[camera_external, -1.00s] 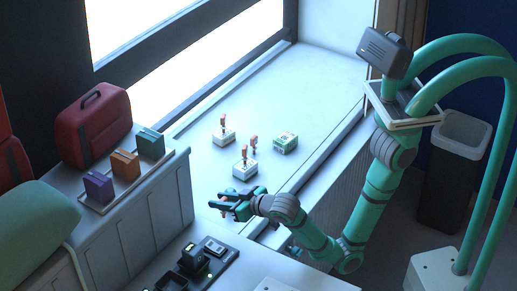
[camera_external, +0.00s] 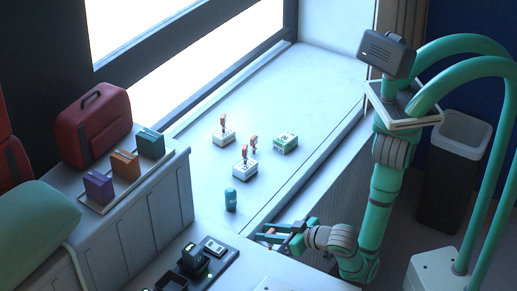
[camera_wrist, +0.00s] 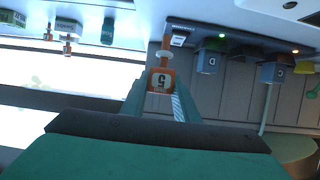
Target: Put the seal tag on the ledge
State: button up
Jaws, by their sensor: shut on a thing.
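In the wrist view the tag sits between the fingertips. In the external view only a small orange bit shows at the jaws. The gripper is at the near edge of the white window ledge (camera_external: 320,85), above the gap by the dark counter. Similar orange tags stand on white boxes (camera_external: 222,137) (camera_external: 245,171) on the ledge. It cannot be told whether the held tag touches anything.
A teal cylinder (camera_external: 231,199) and a green-and-white box (camera_external: 285,143) stand on the ledge. A black tray of small devices (camera_external: 195,262) lies on the near counter. A red case (camera_external: 93,127) and coloured blocks (camera_external: 125,163) stand at left. The ledge's far right is clear.

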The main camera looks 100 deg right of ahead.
jog(key=shift+s+a+f, duration=0.15)
jog(key=shift+f, duration=3.9)
jog(key=shift+f, duration=0.1)
jog(key=o, duration=1)
jog(key=v, duration=1.2)
